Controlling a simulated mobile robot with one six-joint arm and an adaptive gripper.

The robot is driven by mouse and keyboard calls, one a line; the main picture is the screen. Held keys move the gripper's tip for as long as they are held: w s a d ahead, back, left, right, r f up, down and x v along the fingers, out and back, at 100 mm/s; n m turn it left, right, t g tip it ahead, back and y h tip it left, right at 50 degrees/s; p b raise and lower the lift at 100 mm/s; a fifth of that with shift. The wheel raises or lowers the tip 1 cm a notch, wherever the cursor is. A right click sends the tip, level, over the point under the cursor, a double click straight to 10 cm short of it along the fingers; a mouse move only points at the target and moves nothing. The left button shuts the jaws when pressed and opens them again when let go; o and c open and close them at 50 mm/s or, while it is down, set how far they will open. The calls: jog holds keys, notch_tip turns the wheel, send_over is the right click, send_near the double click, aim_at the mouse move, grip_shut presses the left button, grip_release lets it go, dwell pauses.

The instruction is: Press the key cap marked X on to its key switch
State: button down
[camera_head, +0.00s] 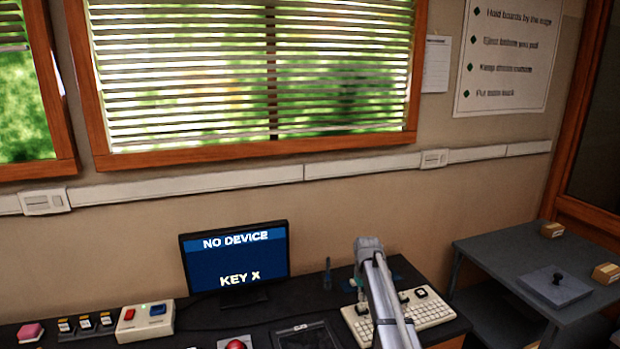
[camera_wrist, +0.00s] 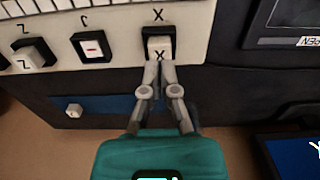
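The key cap marked X (camera_wrist: 160,50) shows in the wrist view, with a dark top and a pale front face bearing the X. It is at the X position of the white keyboard (camera_wrist: 110,18), below a printed X. Its switch is hidden under it, and I cannot tell whether it is fully down. My gripper (camera_wrist: 161,66) has its fingertips close together at the front edge of the cap, with no object seen between them. In the head view my arm hides the fingertips; the keyboard (camera_head: 434,313) shows beside it.
A small white block (camera_wrist: 73,110) lies on a blue mat (camera_wrist: 112,104). The monitor (camera_head: 236,262) reads "NO DEVICE" and "KEY X". A red button (camera_head: 236,345) is at the front.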

jog(key=shift+r+p, duration=2.25)
jog(key=shift+r, duration=0.2)
jog(key=s+m, duration=0.3)
jog(key=s, duration=2.6)
jog(key=shift+m, duration=0.3)
jog(key=shift+a, duration=0.1)
